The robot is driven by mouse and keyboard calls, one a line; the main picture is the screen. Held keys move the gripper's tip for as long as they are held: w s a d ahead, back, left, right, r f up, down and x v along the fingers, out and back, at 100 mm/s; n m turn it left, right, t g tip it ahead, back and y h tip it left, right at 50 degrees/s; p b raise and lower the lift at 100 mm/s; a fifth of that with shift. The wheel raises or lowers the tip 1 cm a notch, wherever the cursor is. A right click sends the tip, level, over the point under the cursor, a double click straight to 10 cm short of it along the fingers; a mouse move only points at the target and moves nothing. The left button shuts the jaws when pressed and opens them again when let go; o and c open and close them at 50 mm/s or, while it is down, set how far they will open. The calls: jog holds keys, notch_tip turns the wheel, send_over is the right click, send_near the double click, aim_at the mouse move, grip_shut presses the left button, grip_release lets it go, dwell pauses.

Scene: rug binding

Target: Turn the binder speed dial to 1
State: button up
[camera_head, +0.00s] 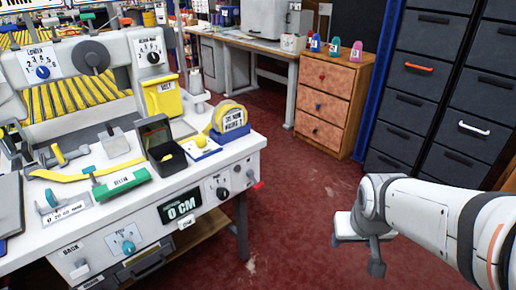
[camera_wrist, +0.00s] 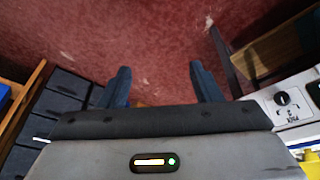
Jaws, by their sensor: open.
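Several dials show on the binding machine and its bench. A blue-knobbed dial (camera_head: 43,72) with a numbered white plate labelled "LOOPER" is at the upper left. A black-knobbed dial (camera_head: 153,58), also numbered, is to its right. A teal knob (camera_head: 128,246) and a black knob (camera_head: 222,193) are on the bench's white front panel. A black knob (camera_wrist: 283,98) shows at the right of the wrist view. The labels are too small to tell which is binder speed. My gripper (camera_head: 362,248) is open and empty over the floor, well right of the bench; its fingers (camera_wrist: 159,68) are apart.
A wooden drawer unit (camera_head: 328,103) and dark cabinets (camera_head: 425,75) stand behind. Red floor (camera_head: 300,200) lies clear between bench and gripper.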

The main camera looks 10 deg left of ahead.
jog(key=w+a+f+n+t+y+b, duration=0.1)
jog(key=w+a+f+n+t+b, duration=0.15)
jog(key=w, duration=0.35)
jog(key=w+a+f+n+t+b, duration=0.1)
jog(key=w+a+f+t, duration=0.1)
jog(key=w+a+f, duration=0.3)
jog(key=n+t+y+b, duration=0.4)
jog(key=n+y+b, duration=0.25)
jog(key=y, duration=0.65)
send_near(225, 195)
jog(key=p, duration=0.1)
jog(key=shift+n+g, duration=0.25)
jog(key=shift+n, duration=0.05)
jog(key=b+x, duration=0.1)
jog(key=x, duration=0.7)
jog(key=shift+w+a+r, duration=0.1)
jog(key=shift+r, duration=0.05)
jog(key=shift+c, duration=0.6)
jog(key=c, duration=0.9)
jog(key=shift+o, duration=0.2)
